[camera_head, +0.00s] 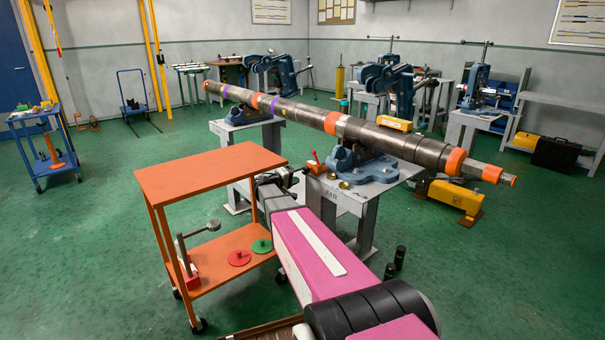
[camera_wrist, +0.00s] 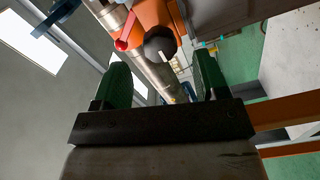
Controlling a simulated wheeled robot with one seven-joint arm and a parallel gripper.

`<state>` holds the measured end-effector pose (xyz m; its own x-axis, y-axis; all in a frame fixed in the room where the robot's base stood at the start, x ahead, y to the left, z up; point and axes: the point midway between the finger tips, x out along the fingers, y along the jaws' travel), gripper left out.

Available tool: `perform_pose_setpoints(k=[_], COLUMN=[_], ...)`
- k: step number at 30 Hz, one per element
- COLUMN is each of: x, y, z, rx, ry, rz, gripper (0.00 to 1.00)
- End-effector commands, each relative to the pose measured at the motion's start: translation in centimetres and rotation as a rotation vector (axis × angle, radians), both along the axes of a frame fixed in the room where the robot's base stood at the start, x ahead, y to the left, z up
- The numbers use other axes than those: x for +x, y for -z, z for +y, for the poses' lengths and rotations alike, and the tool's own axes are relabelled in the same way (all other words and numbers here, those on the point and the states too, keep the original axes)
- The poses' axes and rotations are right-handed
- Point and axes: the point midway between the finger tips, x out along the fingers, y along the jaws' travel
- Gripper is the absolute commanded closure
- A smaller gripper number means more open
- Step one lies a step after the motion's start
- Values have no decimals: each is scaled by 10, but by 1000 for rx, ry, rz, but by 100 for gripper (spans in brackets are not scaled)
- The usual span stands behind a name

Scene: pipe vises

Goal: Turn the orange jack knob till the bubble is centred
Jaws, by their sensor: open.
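A long grey pipe (camera_head: 300,112) with orange and purple bands lies across blue vises (camera_head: 362,165). A yellow block, likely the level (camera_head: 394,123), sits on the pipe; its bubble is too small to read. A small orange piece with a red top, perhaps the jack (camera_head: 316,166), stands on the near bench. In the wrist view, an orange body (camera_wrist: 152,14) carries a dark round knob (camera_wrist: 160,45) with a pale mark, beside a red lever (camera_wrist: 128,36). My gripper (camera_wrist: 162,78) is open, with green-padded fingers apart; the knob appears beyond them, roughly centred. Contact is not visible.
An orange cart (camera_head: 210,172) stands close left of my arm, with red and green discs on its lower shelf. Black cylinders (camera_head: 395,262) stand on the floor to the right of my arm. A yellow box-like unit (camera_head: 455,195) sits below the pipe's right end.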

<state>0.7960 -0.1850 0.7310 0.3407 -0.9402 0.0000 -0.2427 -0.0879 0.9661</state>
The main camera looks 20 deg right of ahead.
Motion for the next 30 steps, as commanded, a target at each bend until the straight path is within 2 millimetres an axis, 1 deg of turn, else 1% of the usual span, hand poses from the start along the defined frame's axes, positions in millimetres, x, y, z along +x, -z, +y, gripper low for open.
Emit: perform_pose_setpoints(k=[1,6,12,16,25,28,30], x=[-5,-14,-20,-20,-22,-31,-43], y=[0,0,0,0,1,7,16], z=[11,37,54,56,56,54,52], rx=[0,1,1,1,6,39,87], ry=[-3,-2,-1,-1,1,10,23], rz=[0,0,0,0,2,18,38], gripper=[33,33,33,33,33,33,33])
